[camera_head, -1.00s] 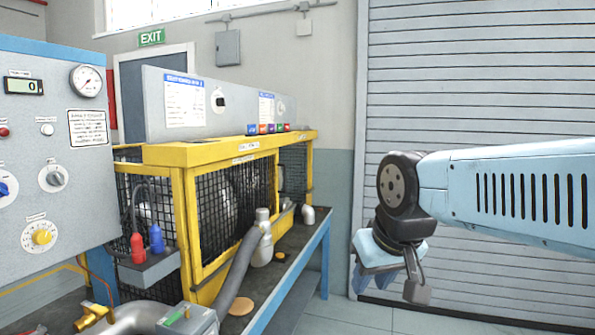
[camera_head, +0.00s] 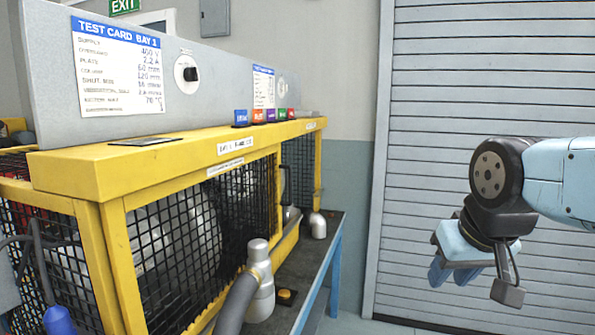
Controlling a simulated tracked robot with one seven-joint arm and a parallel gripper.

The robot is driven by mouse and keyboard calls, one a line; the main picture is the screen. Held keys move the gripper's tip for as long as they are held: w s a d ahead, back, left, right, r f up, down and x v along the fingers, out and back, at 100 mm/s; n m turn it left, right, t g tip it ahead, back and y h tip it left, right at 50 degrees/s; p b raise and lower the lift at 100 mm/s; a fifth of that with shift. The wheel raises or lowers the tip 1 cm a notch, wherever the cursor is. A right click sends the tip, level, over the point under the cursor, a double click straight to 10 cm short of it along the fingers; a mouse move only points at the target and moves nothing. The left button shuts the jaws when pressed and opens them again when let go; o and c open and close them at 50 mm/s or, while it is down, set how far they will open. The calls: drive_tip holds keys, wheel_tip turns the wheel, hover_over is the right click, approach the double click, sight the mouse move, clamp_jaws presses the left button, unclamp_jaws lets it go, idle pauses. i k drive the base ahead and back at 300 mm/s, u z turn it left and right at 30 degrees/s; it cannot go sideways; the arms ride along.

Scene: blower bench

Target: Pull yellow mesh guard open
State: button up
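The yellow mesh guard (camera_head: 131,232) is a yellow frame with black wire mesh along the front of the bench, and it looks closed. A dark upright handle (camera_head: 284,186) shows near the right end of its long mesh panel. Rounded grey machine parts show dimly behind the mesh. My gripper (camera_head: 470,285) hangs at the right, in front of the grey shutter, well apart from the guard. Blue finger parts and a dark bracket show at its end. I cannot tell from this angle how far its fingers are apart.
A grey hose with a pale fitting (camera_head: 260,282) stands in front of the mesh on the dark bench top (camera_head: 318,262). A second short pale pipe (camera_head: 318,225) stands farther back. A blue bottle-like tip (camera_head: 59,320) is at lower left. Floor between bench and shutter looks clear.

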sight(113, 211)
drive_tip(key=u, duration=0.2)
drive_tip(key=i, duration=0.85)
drive_tip(key=u, duration=0.4)
